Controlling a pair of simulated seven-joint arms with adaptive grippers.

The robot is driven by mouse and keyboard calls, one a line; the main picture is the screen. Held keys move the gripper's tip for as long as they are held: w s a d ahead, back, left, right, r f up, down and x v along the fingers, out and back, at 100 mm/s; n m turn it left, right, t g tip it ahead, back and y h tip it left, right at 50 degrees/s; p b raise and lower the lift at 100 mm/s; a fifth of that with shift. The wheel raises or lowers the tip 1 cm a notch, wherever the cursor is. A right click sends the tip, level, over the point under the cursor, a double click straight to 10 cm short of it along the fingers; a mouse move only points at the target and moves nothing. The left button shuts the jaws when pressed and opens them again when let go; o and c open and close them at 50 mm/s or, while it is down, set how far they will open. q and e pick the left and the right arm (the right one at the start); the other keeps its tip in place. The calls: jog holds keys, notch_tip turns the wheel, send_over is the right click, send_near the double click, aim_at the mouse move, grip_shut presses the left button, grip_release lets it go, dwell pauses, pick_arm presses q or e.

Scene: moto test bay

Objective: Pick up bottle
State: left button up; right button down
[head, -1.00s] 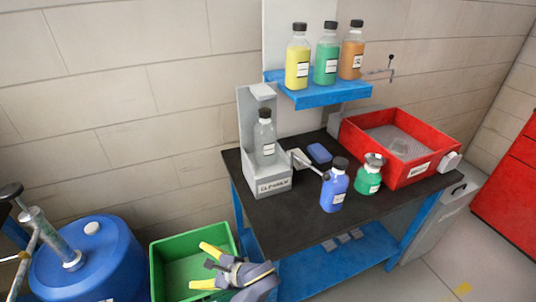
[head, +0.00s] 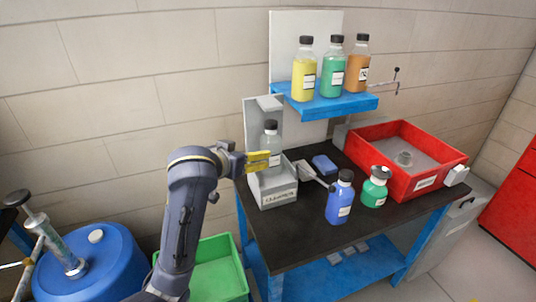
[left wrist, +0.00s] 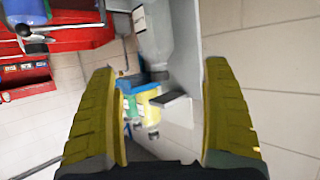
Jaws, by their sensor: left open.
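A clear grey bottle (head: 271,134) with a dark cap stands upright in a grey labelled holder (head: 279,198) on the black table. My left gripper (head: 268,161) is open, its yellow fingers in front of the bottle's lower part in the head view. In the left wrist view the bottle (left wrist: 156,35) shows beyond and between the spread fingers; nothing is gripped. A blue bottle (head: 340,200) and a green bottle (head: 375,188) stand on the table. Yellow (head: 303,73), green (head: 332,72) and orange (head: 357,70) bottles stand on the blue shelf (head: 330,106). My right gripper is not in view.
A red tray (head: 426,184) sits at the table's right. A blue block (head: 324,164) lies behind the blue bottle. A green bin (head: 218,281) and a blue drum (head: 100,270) stand left of the table. The table's front strip (head: 290,235) is clear.

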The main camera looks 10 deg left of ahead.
aim_at(271, 143)
pick_arm(q)
jog(key=x, duration=1.1)
jog(key=d+r+x, duration=0.1)
jog(key=x, duration=0.4)
jog(key=shift+w+d, duration=0.15)
jog(key=shift+w, duration=0.35)
jog(key=shift+c, duration=0.3)
jog(key=c, duration=0.9)
